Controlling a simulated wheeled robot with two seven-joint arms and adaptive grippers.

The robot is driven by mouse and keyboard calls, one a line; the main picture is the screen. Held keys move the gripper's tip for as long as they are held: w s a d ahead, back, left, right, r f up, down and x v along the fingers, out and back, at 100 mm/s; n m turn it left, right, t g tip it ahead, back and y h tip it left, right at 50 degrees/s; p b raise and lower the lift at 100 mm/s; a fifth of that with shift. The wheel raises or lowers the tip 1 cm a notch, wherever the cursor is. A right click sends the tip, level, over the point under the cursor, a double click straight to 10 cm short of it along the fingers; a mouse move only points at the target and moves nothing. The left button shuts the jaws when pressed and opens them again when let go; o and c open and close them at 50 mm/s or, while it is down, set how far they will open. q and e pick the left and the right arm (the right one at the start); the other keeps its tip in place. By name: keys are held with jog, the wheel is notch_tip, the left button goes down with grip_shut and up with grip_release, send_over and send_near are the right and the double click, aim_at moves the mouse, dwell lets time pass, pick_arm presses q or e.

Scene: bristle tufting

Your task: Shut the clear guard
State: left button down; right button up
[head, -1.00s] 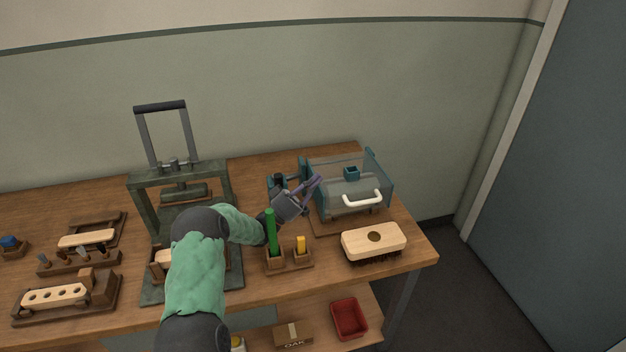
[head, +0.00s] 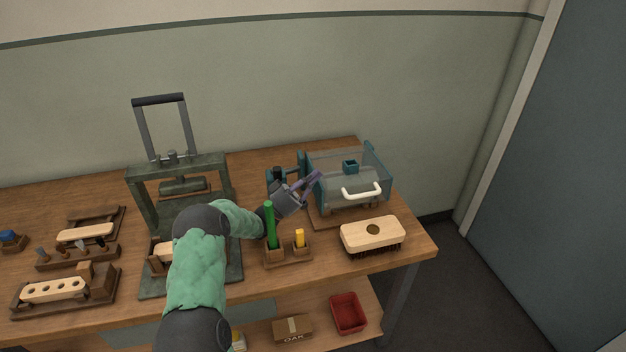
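The clear guard (head: 335,183) is a see-through cover on a teal-framed unit at the right of the bench. Its white handle (head: 361,191) is low on the front side. I cannot tell whether the guard is fully down. A small teal block (head: 350,167) shows through it. My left gripper (head: 318,178) is beside the guard's left edge, with its purple-grey fingers pointing right toward it. The handle is apart from the fingers. Nothing shows in them, and how far apart they are is unclear. My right gripper is not in view.
A holder (head: 288,257) with a green stick (head: 270,226) and a yellow piece stands in front of my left gripper. A wooden brush (head: 372,235) lies in front of the guard. A press frame (head: 177,165) stands left. The bench's right edge is near the brush.

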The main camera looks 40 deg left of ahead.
pick_arm(q)
notch_tip(320, 180, up, 9)
dwell(0.4)
